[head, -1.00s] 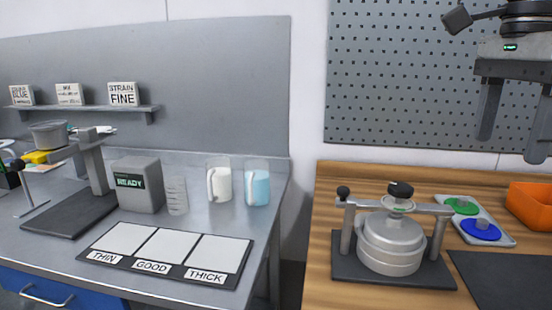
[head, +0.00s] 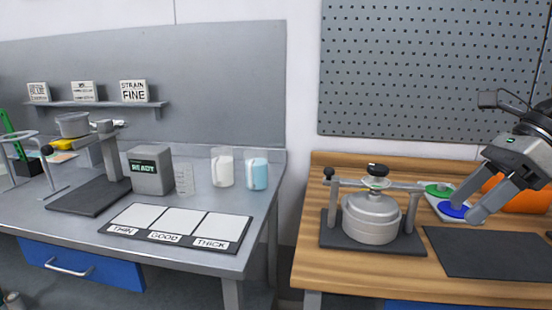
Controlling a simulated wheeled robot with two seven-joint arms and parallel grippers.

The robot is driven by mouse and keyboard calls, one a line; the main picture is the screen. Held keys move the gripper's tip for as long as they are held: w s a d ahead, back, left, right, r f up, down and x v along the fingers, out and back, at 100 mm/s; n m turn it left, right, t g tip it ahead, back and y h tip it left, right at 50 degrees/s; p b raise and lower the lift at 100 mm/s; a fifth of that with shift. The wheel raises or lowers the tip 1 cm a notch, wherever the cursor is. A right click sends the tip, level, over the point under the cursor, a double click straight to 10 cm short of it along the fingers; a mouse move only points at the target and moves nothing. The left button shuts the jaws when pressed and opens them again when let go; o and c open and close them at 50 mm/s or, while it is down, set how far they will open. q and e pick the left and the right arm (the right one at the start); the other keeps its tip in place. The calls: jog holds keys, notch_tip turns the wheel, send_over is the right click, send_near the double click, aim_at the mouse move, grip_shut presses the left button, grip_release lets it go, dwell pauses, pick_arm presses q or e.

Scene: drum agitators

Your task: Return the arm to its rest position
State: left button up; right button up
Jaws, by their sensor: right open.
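My right gripper (head: 473,206) is at the right of the head view, its two fingers apart with nothing between them. It hangs above the wooden bench, in front of the orange bin (head: 520,194) and close to the blue disc (head: 453,210) in the picture. I cannot tell whether it touches anything. My left gripper is not in view.
A green disc (head: 438,190) lies near the blue one on a tray. A dark mat (head: 470,252) lies bare on the wooden bench.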

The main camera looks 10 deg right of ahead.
jog(key=s+a+f+m+t, duration=0.1)
jog(key=a+f+m+t, duration=0.2)
jog(key=f+m+t, duration=1.75)
jog(key=s+a+f+m+g+h, duration=0.2)
jog(key=s+a+f+m+g, duration=0.3)
jog(key=a+f+m, duration=0.3)
jog(key=s+a+f+m+g+h, duration=0.2)
jog(key=s+a+f+m+g, duration=0.3)
jog(key=f+m, duration=0.6)
jog(key=a+m+g, duration=0.2)
jog(key=a+m, duration=0.1)
jog(key=m, duration=0.2)
jog(key=shift+s+a+f+m, duration=0.15)
jog(key=shift+s+f+m, duration=0.15)
jog(key=shift+m, duration=0.05)
